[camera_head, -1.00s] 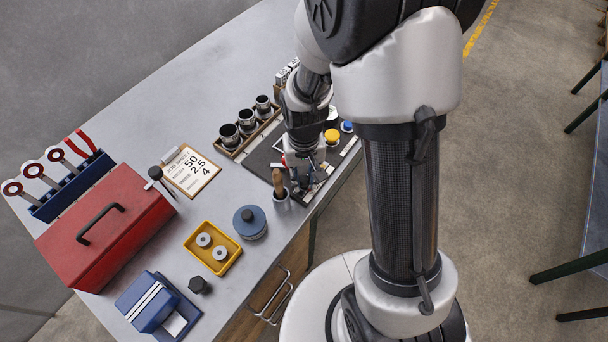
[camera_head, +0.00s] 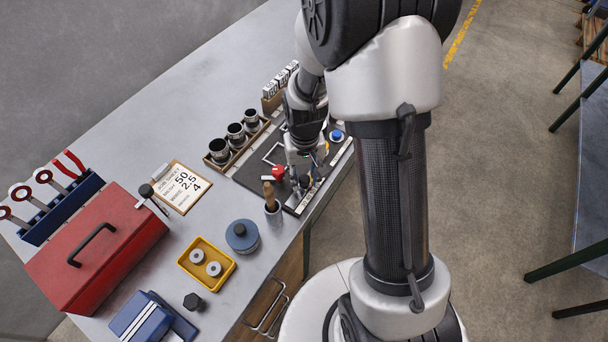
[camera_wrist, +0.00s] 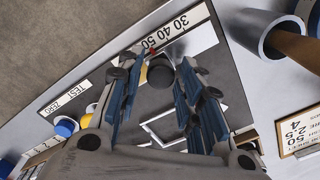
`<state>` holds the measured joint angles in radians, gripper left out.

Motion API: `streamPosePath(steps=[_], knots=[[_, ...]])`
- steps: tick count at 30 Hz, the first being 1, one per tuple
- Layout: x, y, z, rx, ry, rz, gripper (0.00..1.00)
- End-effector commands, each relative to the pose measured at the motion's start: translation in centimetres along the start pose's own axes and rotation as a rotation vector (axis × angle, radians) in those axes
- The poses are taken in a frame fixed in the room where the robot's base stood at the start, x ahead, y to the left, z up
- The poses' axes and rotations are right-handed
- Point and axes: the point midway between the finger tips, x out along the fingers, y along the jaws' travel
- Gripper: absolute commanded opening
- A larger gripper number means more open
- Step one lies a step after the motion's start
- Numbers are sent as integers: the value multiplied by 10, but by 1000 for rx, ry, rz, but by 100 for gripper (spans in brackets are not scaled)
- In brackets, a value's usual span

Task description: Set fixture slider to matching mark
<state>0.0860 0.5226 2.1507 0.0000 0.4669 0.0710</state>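The fixture board shows in the wrist view with a white scale strip (camera_wrist: 168,33) reading 30, 40, 50. A dark round slider knob (camera_wrist: 160,73) lies below the strip, with a small red mark near the 50. My gripper (camera_wrist: 156,75) has its blue-padded fingers on either side of the knob, with gaps visible, so it looks open around it; contact cannot be told. In the head view my gripper (camera_head: 302,182) is low at the board's front edge and hides the knob. The job sheet (camera_head: 184,188) lists 50, 2.5 and 4.
A grey cup with a wooden handle (camera_head: 272,206) stands close left of my gripper. A red knob (camera_head: 277,173) and a blue button (camera_head: 337,135) are on the board. A rack of dark cylinders (camera_head: 236,136) lies behind. A yellow tray (camera_head: 207,282) is nearer.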

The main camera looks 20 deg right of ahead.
Motion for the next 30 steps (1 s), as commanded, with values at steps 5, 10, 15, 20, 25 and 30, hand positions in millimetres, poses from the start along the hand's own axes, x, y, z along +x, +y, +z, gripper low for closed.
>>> streamPosePath(steps=[5, 10, 15, 20, 25, 30], knots=[[0, 0, 0, 0, -1, 0, 45], [0, 0, 1, 0, -1, 0, 45], [-6, 0, 0, 0, 0, 0, 45], [-32, 0, -1, 0, 5, 0, 45], [-70, 0, -1, 0, 5, 0, 45], [-100, 0, 0, 0, 3, 0, 45]])
